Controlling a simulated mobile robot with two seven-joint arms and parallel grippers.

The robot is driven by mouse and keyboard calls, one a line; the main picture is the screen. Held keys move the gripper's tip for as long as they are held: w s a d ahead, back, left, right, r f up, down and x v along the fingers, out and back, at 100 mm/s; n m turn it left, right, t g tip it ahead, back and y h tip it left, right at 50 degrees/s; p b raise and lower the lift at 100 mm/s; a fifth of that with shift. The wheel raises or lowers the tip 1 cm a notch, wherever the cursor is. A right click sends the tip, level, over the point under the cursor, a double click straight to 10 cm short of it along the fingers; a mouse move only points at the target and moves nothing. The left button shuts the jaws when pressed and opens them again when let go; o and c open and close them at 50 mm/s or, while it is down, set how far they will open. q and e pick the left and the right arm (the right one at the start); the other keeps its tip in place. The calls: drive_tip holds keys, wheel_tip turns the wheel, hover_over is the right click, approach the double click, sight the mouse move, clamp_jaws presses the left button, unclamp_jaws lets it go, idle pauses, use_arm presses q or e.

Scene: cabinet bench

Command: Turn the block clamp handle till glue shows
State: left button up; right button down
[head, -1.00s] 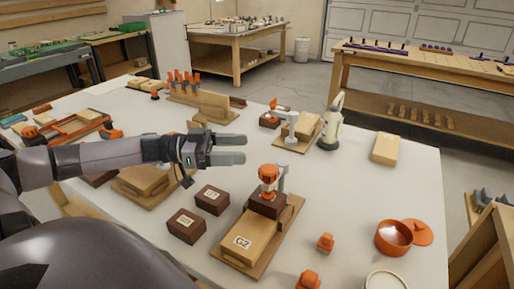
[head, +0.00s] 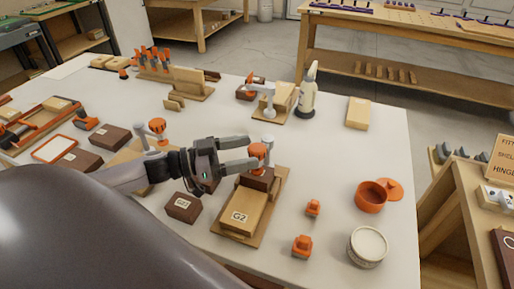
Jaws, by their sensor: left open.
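The block clamp has an orange handle (head: 259,151) above a dark brown block (head: 257,179). Beside it on the same board lies a light wood block marked G2 (head: 240,212). My left gripper (head: 252,153) reaches in from the left. Its two fingers are apart, with their tips at the left side of the orange handle. I cannot tell whether they touch it. The clamp's grey post is mostly hidden, and I see no glue at the joint. My right gripper is not in view.
Another orange-handled clamp (head: 157,127) stands behind my left arm, and a grey one (head: 268,101) farther back near a white bottle (head: 308,92). Dark labelled blocks (head: 183,207) sit close by. Orange pieces (head: 302,246), an orange pot (head: 370,197) and a round tin (head: 367,247) stand at right.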

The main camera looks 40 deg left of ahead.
sight(257, 147)
use_arm(q)
drive_tip(key=shift+x, duration=1.85)
drive_tip(key=c, duration=1)
drive_tip(key=m+g+h+b, duration=0.3)
drive_tip(key=m+g+h, duration=0.1)
drive_tip(key=shift+w+a+f+g, duration=0.1)
drive_tip(key=shift+g, duration=0.3)
drive_tip(key=shift+m+g+h+b, duration=0.7)
drive_tip(key=shift+m+g+b, duration=0.35)
drive_tip(key=shift+g, duration=0.55)
